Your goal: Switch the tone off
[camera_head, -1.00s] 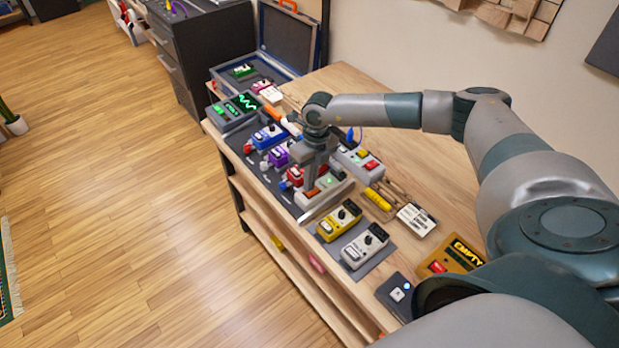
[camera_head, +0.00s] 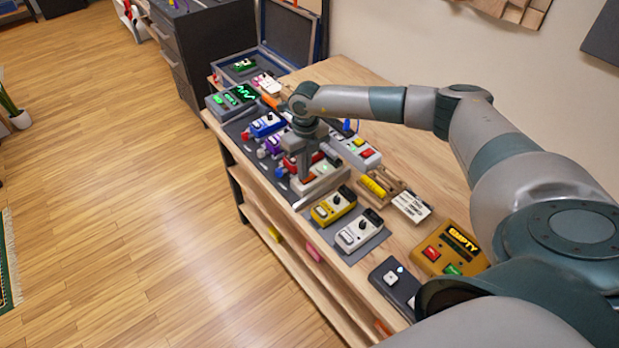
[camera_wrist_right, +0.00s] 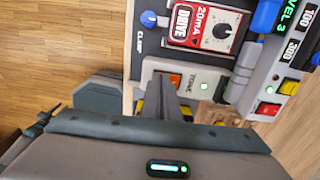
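The tone box (camera_wrist_right: 217,82) is a pale unit marked TONE, with an orange rocker switch (camera_wrist_right: 174,80) and a lit green light (camera_wrist_right: 204,86). In the head view the tone box (camera_head: 330,180) sits in the pedal row, between a red pedal and the yellow pedal. My right gripper (camera_head: 307,176) points down over the orange switch end of this box. In the right wrist view its fingers (camera_wrist_right: 168,92) look closed together, with nothing held, right at the switch. Whether they touch it I cannot tell. My left gripper is out of view.
A red DRIVE pedal (camera_wrist_right: 205,25) adjoins the tone box. Yellow (camera_head: 333,205) and white (camera_head: 359,231) pedals stand on the near side. A box with coloured buttons (camera_head: 357,152) is close behind. An EMPTY box (camera_head: 450,247) stands nearer me. Bare wood lies toward the wall.

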